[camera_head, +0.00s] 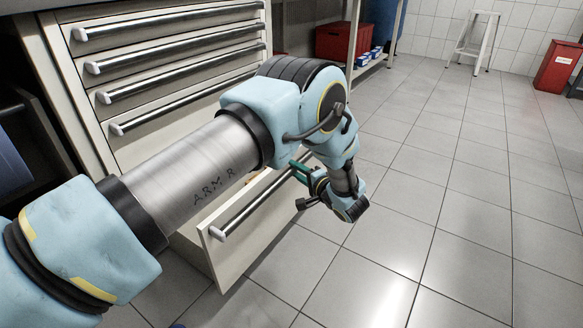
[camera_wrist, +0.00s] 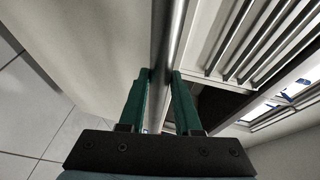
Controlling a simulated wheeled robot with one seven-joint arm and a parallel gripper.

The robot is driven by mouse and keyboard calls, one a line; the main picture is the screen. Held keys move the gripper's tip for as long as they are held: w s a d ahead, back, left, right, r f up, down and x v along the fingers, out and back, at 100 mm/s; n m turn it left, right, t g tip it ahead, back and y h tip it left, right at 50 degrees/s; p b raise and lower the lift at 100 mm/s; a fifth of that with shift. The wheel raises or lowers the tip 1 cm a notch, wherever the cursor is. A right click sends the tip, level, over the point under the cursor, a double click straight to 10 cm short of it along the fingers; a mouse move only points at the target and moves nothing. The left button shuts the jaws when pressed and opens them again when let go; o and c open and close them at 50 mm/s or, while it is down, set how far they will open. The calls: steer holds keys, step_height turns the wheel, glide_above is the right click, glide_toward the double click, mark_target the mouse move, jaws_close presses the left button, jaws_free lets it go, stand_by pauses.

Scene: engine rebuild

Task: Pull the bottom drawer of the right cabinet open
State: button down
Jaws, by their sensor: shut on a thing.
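The bottom drawer (camera_head: 222,262) of the cabinet (camera_head: 135,150) stands out from the cabinet body in the head view. Its long metal bar handle (camera_head: 243,212) runs along the top of the drawer front. My gripper (camera_head: 301,170) is at the right part of this handle. In the wrist view the green fingers (camera_wrist: 160,95) are shut around the handle bar (camera_wrist: 170,45), one on each side. The drawer front also shows in the wrist view (camera_wrist: 90,45). My arm hides part of the drawer and its inside in the head view.
Several closed drawers with bar handles (camera_head: 175,48) sit above. A shelf with a red box (camera_head: 340,42) and small blue boxes stands behind. A white stool (camera_head: 473,38) and a red bin (camera_head: 558,66) are far off. The tiled floor (camera_head: 450,190) to the right is clear.

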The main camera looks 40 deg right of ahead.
steer(key=c, duration=0.6)
jaws_free()
steer(key=shift+s, duration=0.1)
steer(key=p+v, duration=0.2)
steer(key=v, duration=0.8)
steer(key=shift+s+p, duration=0.3)
steer(key=shift+s, duration=0.05)
